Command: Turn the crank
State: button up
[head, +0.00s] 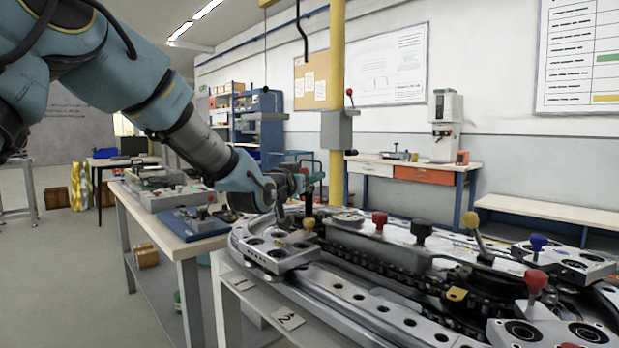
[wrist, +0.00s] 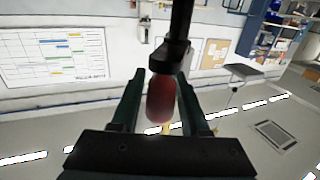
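In the wrist view, a red rounded crank handle (wrist: 160,100) hangs from a black crank arm (wrist: 178,38). My gripper (wrist: 160,112) has one dark green finger on each side of the handle. A gap shows between the handle and the fingers, so the gripper looks open around it, not clamped. In the head view, my gripper (head: 308,181) is above the near left part of the ring track (head: 365,313). The crank handle is not clear in the head view, and what the crank is mounted on cannot be told.
A yellow knob (head: 308,223), a red knob (head: 379,221), a black knob (head: 421,230) and a blue knob (head: 538,242) stand up from the track. A yellow post (head: 337,100) rises behind. A side table with a blue fixture (head: 195,222) stands at the left.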

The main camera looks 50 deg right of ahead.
jog(key=shift+o, duration=1.1)
jog(key=shift+a, duration=0.1)
jog(key=b+v, duration=0.1)
jog(key=v, duration=0.9)
jog(key=shift+s+a, duration=0.15)
jog(key=shift+a, duration=0.15)
